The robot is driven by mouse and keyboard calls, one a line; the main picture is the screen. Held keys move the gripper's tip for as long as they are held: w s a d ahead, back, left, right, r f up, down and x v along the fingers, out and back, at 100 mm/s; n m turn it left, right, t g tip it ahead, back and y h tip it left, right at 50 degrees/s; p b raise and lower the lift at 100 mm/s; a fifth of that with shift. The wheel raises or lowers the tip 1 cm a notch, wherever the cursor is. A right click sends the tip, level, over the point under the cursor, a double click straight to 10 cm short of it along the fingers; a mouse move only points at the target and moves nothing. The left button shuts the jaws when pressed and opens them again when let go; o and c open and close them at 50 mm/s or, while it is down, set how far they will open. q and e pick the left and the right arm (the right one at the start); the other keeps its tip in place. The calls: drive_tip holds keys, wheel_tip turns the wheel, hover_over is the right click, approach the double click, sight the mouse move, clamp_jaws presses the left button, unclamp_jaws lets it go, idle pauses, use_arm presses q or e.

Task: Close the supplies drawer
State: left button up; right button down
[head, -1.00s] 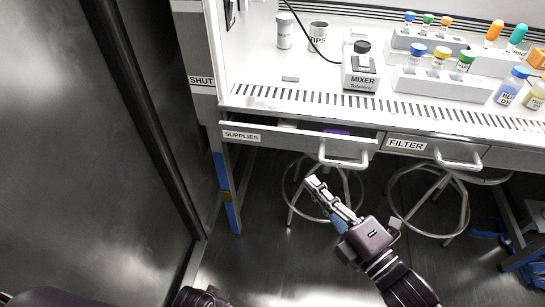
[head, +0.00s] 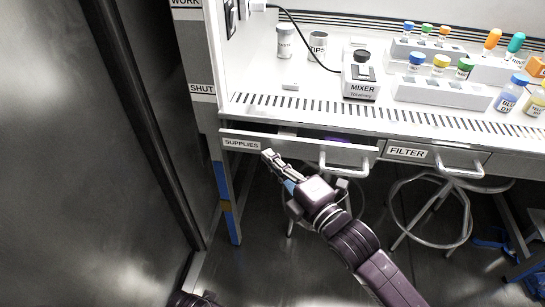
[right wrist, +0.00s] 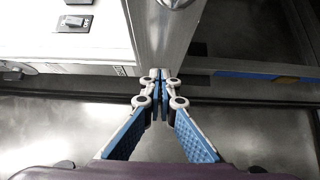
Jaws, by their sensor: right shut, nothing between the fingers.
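The supplies drawer (head: 300,150) is under the left part of the bench and stands partly open. A dark gap with a purplish thing inside shows behind its front. Its front carries a SUPPLIES label (head: 241,144) and a bar handle (head: 343,170). My right gripper (head: 267,155) is shut and empty, with its fingertips at the drawer front, left of the handle and near the label. In the right wrist view the shut fingertips (right wrist: 159,75) meet at the lower end of a grey metal panel (right wrist: 165,38). I cannot tell whether they touch it. My left gripper is not in view.
The FILTER drawer (head: 430,158) is beside it on the right. A mixer (head: 360,80), racks and bottles stand on the bench top. A stool (head: 435,205) is below on the right. A dark metal door or wall (head: 80,160) fills the left.

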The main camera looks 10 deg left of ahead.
sight(278, 140)
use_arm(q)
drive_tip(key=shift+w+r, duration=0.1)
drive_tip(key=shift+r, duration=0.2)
use_arm(e)
drive_tip(key=shift+w, duration=0.5)
